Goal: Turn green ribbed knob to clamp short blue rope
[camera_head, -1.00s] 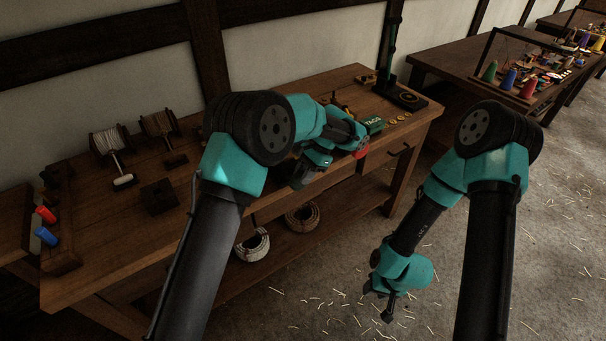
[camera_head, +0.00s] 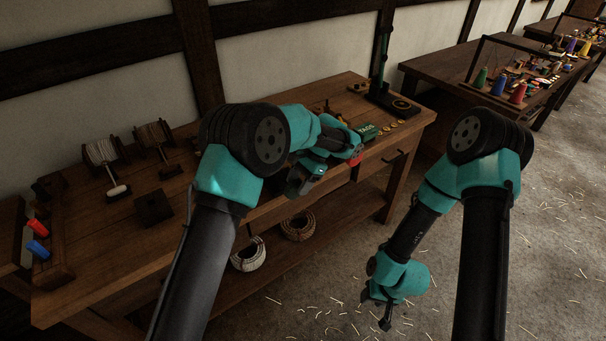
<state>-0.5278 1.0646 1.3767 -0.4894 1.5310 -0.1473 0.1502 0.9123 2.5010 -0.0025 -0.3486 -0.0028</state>
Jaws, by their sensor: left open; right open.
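I cannot make out the green ribbed knob or the short blue rope; my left arm hides part of the bench. My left gripper (camera_head: 300,186) is open, over the front edge of the wooden bench (camera_head: 110,262). Its fingers are dark and small, and I see nothing between them. My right gripper (camera_head: 376,311) is open and empty, low over the floor, apart from the bench.
Two thread spools on stands (camera_head: 102,153) and a dark block (camera_head: 153,206) stand on the bench's left. A green TAGS box (camera_head: 367,131) and a black stand (camera_head: 393,103) are at its right. Rope coils (camera_head: 249,254) lie on the lower shelf. Another bench (camera_head: 440,72) stands beyond.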

